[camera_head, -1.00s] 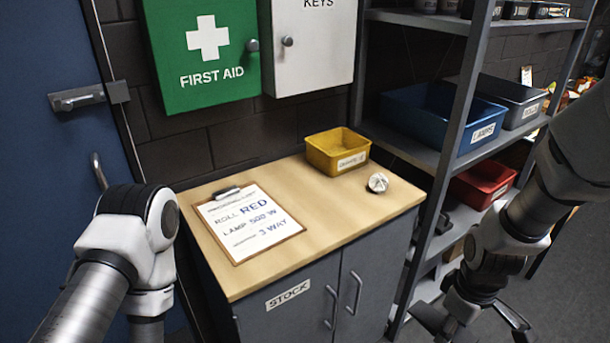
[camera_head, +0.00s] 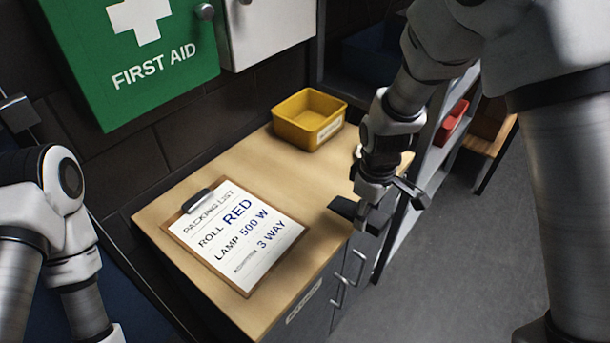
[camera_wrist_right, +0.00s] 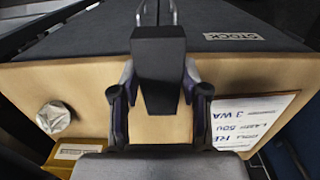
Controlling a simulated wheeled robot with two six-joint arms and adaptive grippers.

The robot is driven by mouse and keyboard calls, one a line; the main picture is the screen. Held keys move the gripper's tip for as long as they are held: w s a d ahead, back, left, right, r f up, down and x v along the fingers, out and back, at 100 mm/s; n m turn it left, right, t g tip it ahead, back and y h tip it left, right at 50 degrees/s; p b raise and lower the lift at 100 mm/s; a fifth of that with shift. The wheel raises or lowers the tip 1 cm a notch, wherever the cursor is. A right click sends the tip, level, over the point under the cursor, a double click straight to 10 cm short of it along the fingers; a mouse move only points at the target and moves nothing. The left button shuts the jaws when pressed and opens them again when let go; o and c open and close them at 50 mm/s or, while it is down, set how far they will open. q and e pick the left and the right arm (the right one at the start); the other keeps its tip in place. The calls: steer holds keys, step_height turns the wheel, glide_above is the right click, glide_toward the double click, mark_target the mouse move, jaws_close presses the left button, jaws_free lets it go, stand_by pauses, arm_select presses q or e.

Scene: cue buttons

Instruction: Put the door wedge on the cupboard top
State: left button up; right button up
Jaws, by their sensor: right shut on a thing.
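The cupboard top (camera_head: 185,222) is a pale wooden surface over a grey cupboard with doors. My right gripper (camera_head: 372,212) is at its front right edge in the head view. In the right wrist view the right gripper (camera_wrist_right: 160,98) is shut on the black door wedge (camera_wrist_right: 158,68), which sits between the two fingers. The wedge shows over the front edge of the wooden top (camera_wrist_right: 75,78); I cannot tell the height of the gap or any touch. My left arm shows at the left, but its gripper is out of view.
A clipboard with a packing list (camera_head: 236,237) lies on the left of the top. A yellow bin (camera_head: 308,120) stands at the back. A silvery faceted object (camera_wrist_right: 53,117) is beside the bin. The middle of the top is clear. Shelving stands to the right.

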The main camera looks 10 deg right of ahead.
steer(key=w, duration=0.1)
steer(key=w+p, duration=0.1)
steer(key=w, duration=0.2)
steer(key=shift+w+a+r+p, duration=0.15)
steer(key=shift+w+a+p, duration=0.2)
steer(key=shift+w+a, duration=0.05)
steer(key=p, duration=0.2)
glide_above(334, 197)
steer(key=shift+a+f, duration=0.15)
steer(key=shift+f, duration=0.55)
steer(key=shift+w+f, duration=0.15)
steer(key=shift+f, duration=0.1)
steer(key=shift+s+d+f+p, duration=0.1)
steer(key=shift+s+f+p, duration=0.05)
steer(key=shift+f+p, duration=0.35)
steer(key=shift+s+d+f+p, duration=0.15)
steer(key=shift+f+p, duration=0.1)
steer(key=shift+f, duration=0.7)
steer(key=shift+w+a+f, duration=0.1)
steer(key=shift+w+a, duration=0.05)
steer(key=shift+w, duration=0.05)
steer(key=o, duration=1.2)
arm_select(q)
step_height(334, 197, up, 6)
steer(key=shift+f, duration=0.15)
arm_select(e)
steer(key=shift+s, duration=0.1)
